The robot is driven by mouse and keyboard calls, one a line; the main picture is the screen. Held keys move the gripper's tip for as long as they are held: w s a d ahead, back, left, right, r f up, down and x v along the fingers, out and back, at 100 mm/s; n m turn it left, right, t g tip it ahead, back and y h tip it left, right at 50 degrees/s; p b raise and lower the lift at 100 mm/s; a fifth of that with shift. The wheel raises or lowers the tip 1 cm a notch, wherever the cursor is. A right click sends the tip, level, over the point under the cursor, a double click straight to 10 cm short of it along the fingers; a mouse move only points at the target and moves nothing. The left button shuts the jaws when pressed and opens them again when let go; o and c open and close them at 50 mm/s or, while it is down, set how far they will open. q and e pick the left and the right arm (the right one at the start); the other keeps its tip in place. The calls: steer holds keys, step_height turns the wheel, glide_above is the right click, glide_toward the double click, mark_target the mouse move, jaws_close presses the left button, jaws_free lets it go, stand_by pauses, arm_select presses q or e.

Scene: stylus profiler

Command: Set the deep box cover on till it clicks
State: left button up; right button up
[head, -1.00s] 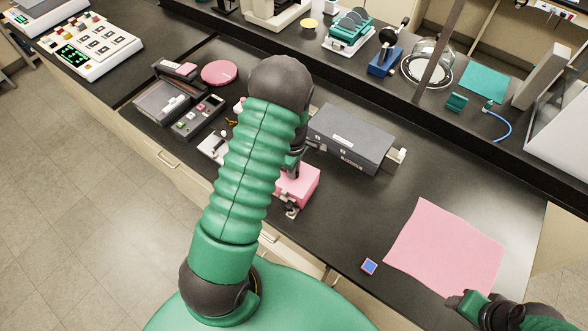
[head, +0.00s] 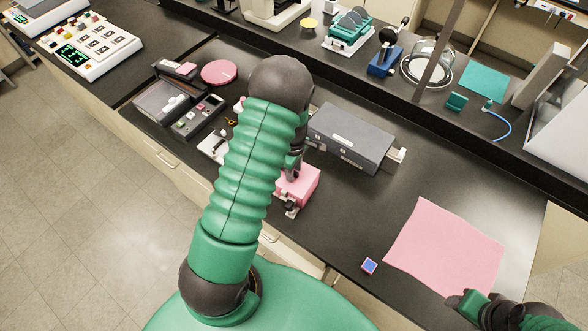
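A pink box-shaped piece (head: 301,188), which looks like the deep box cover, is at the middle of the black bench near its front edge. My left arm hides its left part. My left gripper (head: 291,178) is down at the top of this pink piece; its fingertips are mostly hidden, so its grip is unclear. A small grey metal part (head: 291,210) shows at the front of the pink piece. I cannot tell whether the piece rests on anything. My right gripper (head: 466,302) is at the lower right, by the pink sheet's front edge, with its opening unclear.
A dark grey case (head: 350,137) stands just behind and right of the pink piece. A pink disc (head: 219,72) and dark devices (head: 198,117) lie left. Bench between case and sheet is clear.

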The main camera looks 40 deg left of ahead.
arm_select(q)
step_height(320, 180, up, 7)
steer(key=p, duration=0.6)
steer(key=shift+r, duration=0.1)
